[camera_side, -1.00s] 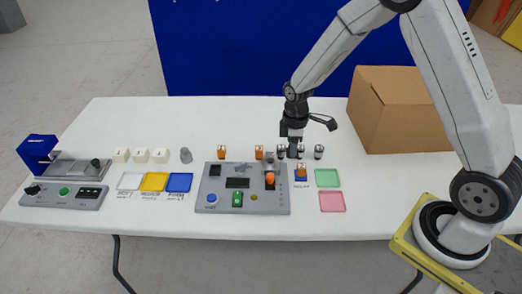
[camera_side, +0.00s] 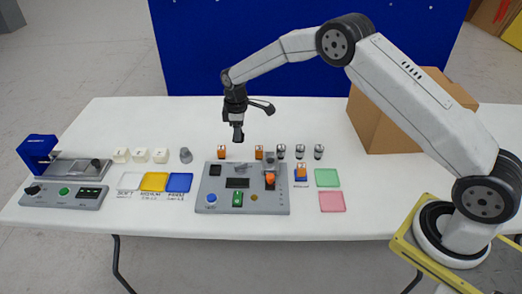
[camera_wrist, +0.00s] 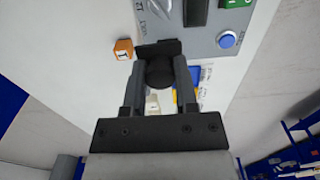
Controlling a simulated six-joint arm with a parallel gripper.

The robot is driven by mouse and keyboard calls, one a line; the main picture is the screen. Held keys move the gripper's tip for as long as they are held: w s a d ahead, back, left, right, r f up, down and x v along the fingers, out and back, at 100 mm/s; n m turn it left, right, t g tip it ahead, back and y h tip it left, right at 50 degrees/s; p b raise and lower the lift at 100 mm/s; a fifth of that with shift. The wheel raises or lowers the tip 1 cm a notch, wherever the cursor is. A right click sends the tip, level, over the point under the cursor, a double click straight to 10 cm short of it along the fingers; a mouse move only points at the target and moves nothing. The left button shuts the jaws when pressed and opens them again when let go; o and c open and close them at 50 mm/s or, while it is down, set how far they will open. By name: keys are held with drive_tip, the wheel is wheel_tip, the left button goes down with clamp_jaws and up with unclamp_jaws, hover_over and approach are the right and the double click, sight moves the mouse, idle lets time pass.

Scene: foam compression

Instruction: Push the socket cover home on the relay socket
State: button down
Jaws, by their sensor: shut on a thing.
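My gripper (camera_side: 238,134) is above the table, just behind the left part of the grey panel (camera_side: 285,200). In the wrist view my gripper (camera_wrist: 160,70) is shut on a dark round piece (camera_wrist: 160,76); I cannot tell whether this is the socket cover. A flat dark shape shows at the fingertips, and I cannot tell whether it is held or lies beyond. A black square fitting (camera_side: 215,169) is at the panel's back left corner. I cannot tell surely which panel fitting is the relay socket.
Orange cubes (camera_side: 221,152) and metallic cylinders (camera_side: 319,152) stand behind the panel. A blue pad (camera_side: 301,178) bears an orange cube. White blocks (camera_side: 141,155) and a grey knob-like piece (camera_side: 186,155) stand to the left. A cardboard box (camera_side: 385,115) is at the back right.

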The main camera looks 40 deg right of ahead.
drive_tip(key=w+a, duration=0.6)
drive_tip(key=shift+s+a+f, duration=0.1)
drive_tip(key=shift+a+f, duration=0.05)
drive_tip(key=shift+f, duration=1.05)
drive_tip(key=shift+s+a+f, duration=0.1)
drive_tip(key=shift+f, duration=1.1)
drive_tip(key=shift+f, duration=0.2)
drive_tip(key=shift+f, duration=2.85)
drive_tip(key=shift+f, duration=0.3)
drive_tip(key=shift+r, duration=0.25)
idle(1.4)
